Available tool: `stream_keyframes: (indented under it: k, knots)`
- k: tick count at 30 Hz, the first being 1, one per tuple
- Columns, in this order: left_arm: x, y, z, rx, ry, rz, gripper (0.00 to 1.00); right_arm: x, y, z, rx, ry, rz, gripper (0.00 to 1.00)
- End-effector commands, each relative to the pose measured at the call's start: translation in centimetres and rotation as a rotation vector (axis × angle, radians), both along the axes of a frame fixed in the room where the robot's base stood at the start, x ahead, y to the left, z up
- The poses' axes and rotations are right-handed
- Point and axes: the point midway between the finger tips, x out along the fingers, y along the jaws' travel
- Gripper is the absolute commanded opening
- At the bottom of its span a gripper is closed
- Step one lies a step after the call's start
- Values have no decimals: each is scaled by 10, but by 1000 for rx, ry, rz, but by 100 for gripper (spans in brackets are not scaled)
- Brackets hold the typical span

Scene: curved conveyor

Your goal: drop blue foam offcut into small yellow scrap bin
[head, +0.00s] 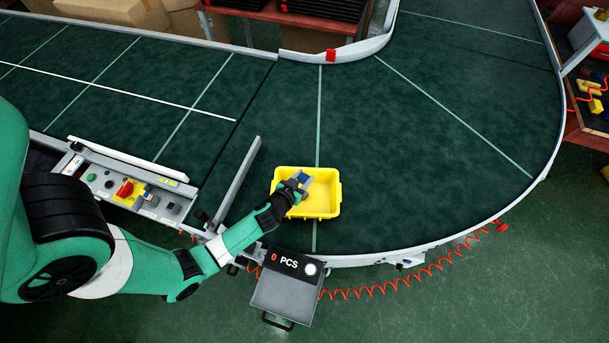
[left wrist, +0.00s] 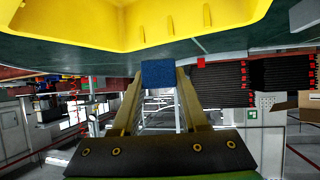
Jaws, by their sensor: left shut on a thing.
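The small yellow scrap bin (head: 322,213) stands on the dark green conveyor belt. Part of it fills the top of the left wrist view (left wrist: 75,34). My left gripper (head: 301,180) overlaps the left rear part of the bin opening in the head view. It is shut on the blue foam offcut (left wrist: 158,73), which sits between its fingertips. A small blue patch of the foam (head: 304,177) shows in the head view. I cannot tell its exact height over the bin. My right gripper is not in view.
A grey guide bar (head: 238,185) stands left of the bin. A control box (head: 140,190) and a counter reading 0 PCS (head: 286,285) are at the belt's near side. A curved rail (head: 480,222) edges the belt. The belt right of the bin is clear.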

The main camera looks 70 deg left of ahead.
Motion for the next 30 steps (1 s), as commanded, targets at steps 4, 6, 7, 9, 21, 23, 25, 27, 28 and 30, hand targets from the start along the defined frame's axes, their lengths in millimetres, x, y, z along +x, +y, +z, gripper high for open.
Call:
stream_keyframes:
  k: [4, 6, 7, 9, 21, 23, 25, 27, 28, 30]
  knots:
    - [0, 0, -27, -1, 1, 0, 0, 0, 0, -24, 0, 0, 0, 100]
    - [0, 0, -37, 0, 1, 0, 0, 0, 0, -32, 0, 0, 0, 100]
    - [0, 0, -40, 1, 1, 0, 0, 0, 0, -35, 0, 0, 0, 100]
    - [0, 0, -45, 0, -1, -1, 0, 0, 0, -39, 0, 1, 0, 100]
    - [0, 0, -47, 0, 0, -1, 58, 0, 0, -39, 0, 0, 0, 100]
    - [0, 0, -47, 0, 0, 0, 69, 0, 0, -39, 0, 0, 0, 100]
    - [0, 0, -47, 0, 0, 0, 78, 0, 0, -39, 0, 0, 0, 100]
    - [0, 0, -47, 0, 0, 0, 78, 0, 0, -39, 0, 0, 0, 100]
    - [0, 0, -47, 0, 0, 0, 78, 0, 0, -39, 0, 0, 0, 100]
    - [0, 0, -47, 0, 0, 0, 78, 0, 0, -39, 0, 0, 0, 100]
